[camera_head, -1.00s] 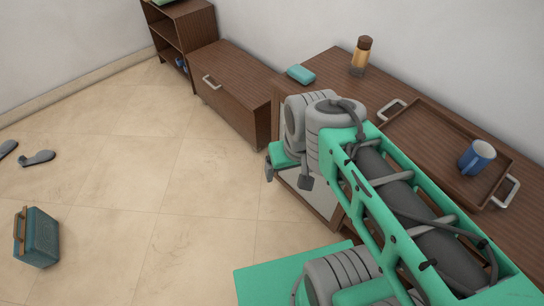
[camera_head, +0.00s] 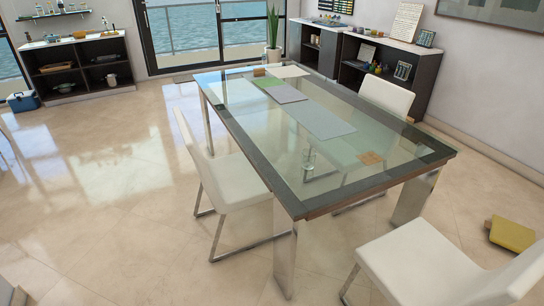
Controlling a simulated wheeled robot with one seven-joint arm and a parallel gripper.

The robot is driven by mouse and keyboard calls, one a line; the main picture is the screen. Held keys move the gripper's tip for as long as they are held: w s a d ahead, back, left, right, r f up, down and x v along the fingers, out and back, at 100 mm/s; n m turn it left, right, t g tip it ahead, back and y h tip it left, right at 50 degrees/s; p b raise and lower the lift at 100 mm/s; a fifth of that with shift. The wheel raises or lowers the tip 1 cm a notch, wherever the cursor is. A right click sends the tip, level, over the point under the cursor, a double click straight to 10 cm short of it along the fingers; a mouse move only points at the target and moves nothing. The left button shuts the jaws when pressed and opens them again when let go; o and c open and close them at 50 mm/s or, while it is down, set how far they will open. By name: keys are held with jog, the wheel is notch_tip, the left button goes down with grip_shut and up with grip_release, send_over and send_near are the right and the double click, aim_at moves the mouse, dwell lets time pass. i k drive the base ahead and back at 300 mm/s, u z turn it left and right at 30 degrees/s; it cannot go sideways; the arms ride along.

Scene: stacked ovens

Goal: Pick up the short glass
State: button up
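A small clear glass (camera_head: 308,159) seems to stand upright near the front part of a glass-topped table (camera_head: 240,125). It is see-through and small in the picture, so its exact outline is hard to tell. A small brown square (camera_head: 370,158) lies to its right on the tabletop. My gripper is not in view, and nothing of my arm shows near the glass.
White chairs stand left (camera_head: 232,185), at front right (camera_head: 430,265) and behind the table (camera_head: 387,97). Grey mats (camera_head: 318,118) lie along the tabletop. A yellow object (camera_head: 512,235) is on the floor at right. Floor at front left is clear.

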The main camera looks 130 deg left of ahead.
aim_at(308, 155)
jog(key=u, duration=4.1)
jog(key=i, duration=2.1)
jog(key=u, duration=2.05)
